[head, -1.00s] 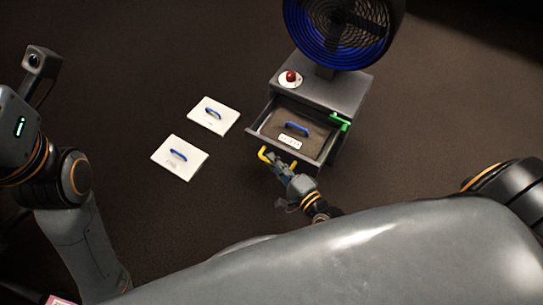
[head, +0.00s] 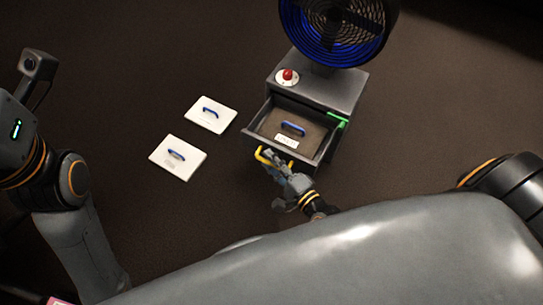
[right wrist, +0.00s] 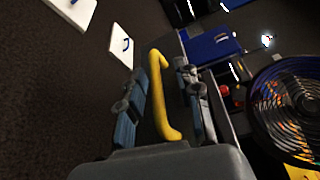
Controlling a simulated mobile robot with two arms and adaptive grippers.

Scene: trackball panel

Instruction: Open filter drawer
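The grey filter drawer (head: 318,157) stands pulled out from the cabinet below the fan. A brown filter panel (head: 268,124) with a blue handle (head: 293,129) and a white label lies inside it. The drawer's yellow handle (head: 262,155) is at its front; it also shows in the right wrist view (right wrist: 163,95). My right gripper (head: 276,164) is at this handle. In the right wrist view its fingers (right wrist: 165,108) stand on either side of the yellow bar, with gaps visible, so it looks open around it.
A blue fan (head: 334,28) stands on the cabinet (head: 338,92), beside a red button (head: 288,75). A green part (head: 338,120) is at the drawer's right side. Two white panels (head: 222,124) (head: 186,167) with blue handles lie left on the dark floor. Floor right of the cabinet is clear.

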